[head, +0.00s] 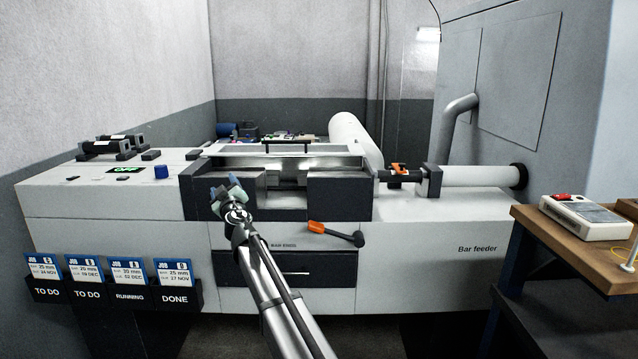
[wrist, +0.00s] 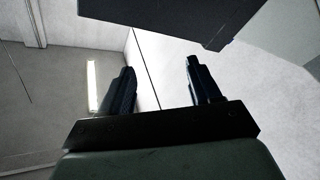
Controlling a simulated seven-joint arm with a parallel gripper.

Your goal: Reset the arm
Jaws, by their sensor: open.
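My gripper (head: 226,190) is in front of the left part of the lathe's dark front panel in the head view, at the end of my raised arm. In the wrist view its two dark fingers (wrist: 159,84) stand apart with nothing between them. Behind the fingers the wrist view shows pale wall and a bright light strip (wrist: 92,86). A dark block edge (wrist: 160,12) crosses the top of that view. I cannot tell whether the gripper touches the panel.
The grey machine (head: 430,270) spans the middle. An orange-headed tool (head: 335,233) is at its front, right of my arm. Job card holders (head: 115,293) hang at the lower left. A wooden bench (head: 562,232) with a white device (head: 585,217) stands at the right.

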